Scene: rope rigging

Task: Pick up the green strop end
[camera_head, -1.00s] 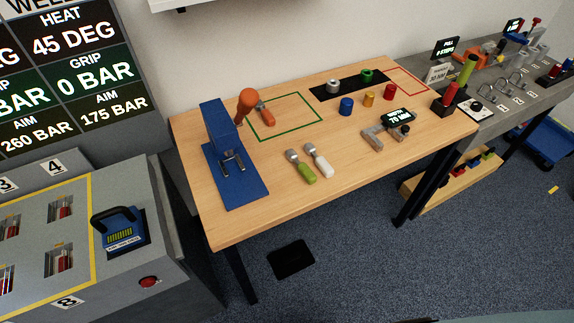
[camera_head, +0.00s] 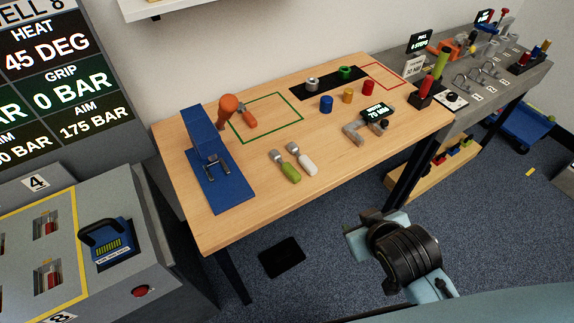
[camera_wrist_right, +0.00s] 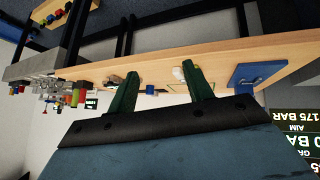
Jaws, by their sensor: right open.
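The green strop end (camera_head: 286,168), a green sleeve with a grey metal fork, lies flat on the wooden table near its front edge. A similar white strop end (camera_head: 306,162) lies just to its right. My right arm shows at the lower right of the head view, in front of the table and apart from both. My right gripper (camera_wrist_right: 160,88) is open and empty in the right wrist view, its two dark green fingers spread. A white piece shows near one finger there; I cannot make out the green strop end in that view. My left gripper is not in view.
A blue stand (camera_head: 218,185) with an orange-topped lever is left of the strop ends. A grey bracket with a display (camera_head: 376,112) is to the right. Coloured cylinders and a black mat (camera_head: 327,84) lie further back. The wood around the strop ends is clear.

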